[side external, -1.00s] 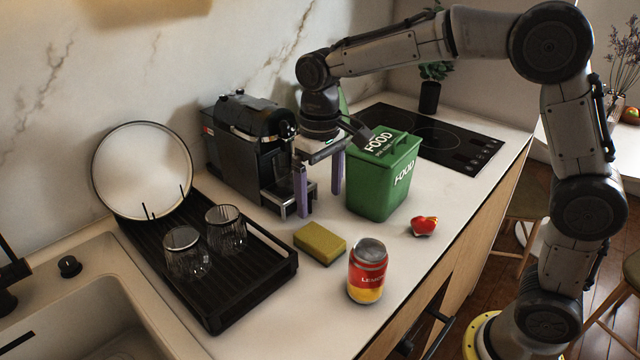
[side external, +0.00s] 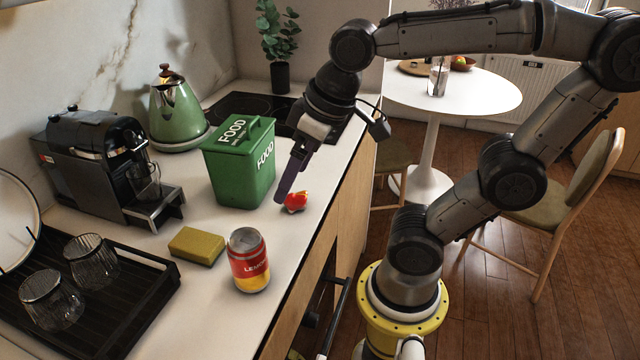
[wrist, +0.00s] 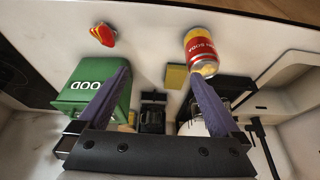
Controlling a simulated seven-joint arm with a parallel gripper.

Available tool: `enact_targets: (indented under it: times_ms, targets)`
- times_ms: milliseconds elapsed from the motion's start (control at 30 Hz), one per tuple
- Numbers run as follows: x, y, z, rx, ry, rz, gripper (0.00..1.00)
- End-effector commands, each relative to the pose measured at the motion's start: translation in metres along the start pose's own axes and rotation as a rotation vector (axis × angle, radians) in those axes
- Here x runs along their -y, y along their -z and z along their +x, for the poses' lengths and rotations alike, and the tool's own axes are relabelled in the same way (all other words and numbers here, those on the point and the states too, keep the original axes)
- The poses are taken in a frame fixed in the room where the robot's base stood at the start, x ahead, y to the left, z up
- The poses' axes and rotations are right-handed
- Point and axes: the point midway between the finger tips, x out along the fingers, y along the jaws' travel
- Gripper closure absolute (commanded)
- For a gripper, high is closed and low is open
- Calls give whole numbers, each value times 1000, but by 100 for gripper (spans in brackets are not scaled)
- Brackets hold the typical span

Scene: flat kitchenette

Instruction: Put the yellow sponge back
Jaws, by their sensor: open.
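The yellow sponge (side external: 197,246) lies flat on the white counter, left of the soda can and in front of the coffee machine. In the wrist view the sponge (wrist: 176,77) shows small and partly hidden, near the tip of the right finger. My gripper (side external: 282,198) is tilted above the counter's right edge, beside the green bin and close to the red-and-yellow object. It is well to the right of the sponge. In the wrist view its fingers (wrist: 160,75) are spread wide with nothing held between them.
A red-and-yellow soda can (side external: 248,265) stands beside the sponge. A green food bin (side external: 238,182) and a small red object (side external: 295,202) are near my gripper. A black drying rack (side external: 130,335) holds glasses at the left. The coffee machine (side external: 95,165) and kettle (side external: 178,115) stand behind.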

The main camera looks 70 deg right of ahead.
Motion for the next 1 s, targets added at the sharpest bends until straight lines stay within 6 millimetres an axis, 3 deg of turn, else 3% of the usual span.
enact_targets:
  times_ms: [100, 267, 1000]
  targets:
    - [-5, -29, 1, -60, -7, -1, 0]
    - [-7, -45, 4, -95, -12, -3, 0]
    - [-7, -46, 5, -95, -13, -4, 0]
